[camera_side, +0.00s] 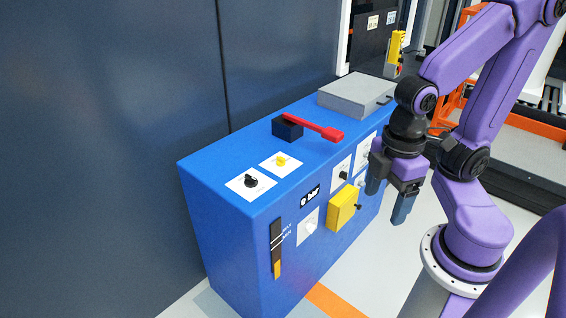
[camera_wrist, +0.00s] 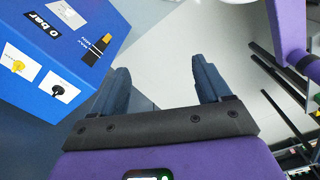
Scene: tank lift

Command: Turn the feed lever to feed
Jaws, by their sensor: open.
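A blue cabinet (camera_side: 235,200) stands in the middle of the side view. On its top, a red lever (camera_side: 318,127) reaches right from a dark block (camera_side: 287,127). A yellow knob (camera_side: 281,160) and a black knob (camera_side: 250,181) sit on white plates near the left end. No label reading "feed" is legible, so I cannot tell which is the feed lever. My gripper (camera_side: 387,203) is open and empty, pointing down in front of the cabinet's right part, touching nothing visible. In the wrist view my gripper (camera_wrist: 160,70) has its fingers apart over bare floor; the yellow knob (camera_wrist: 18,66) shows at left.
A grey box (camera_side: 355,94) lies at the cabinet's far end. A yellow box (camera_side: 342,209) and small knobs on white plates stick out of the front face. A "0 bar" display (camera_wrist: 41,25) and a level gauge are there too. A dark wall stands behind.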

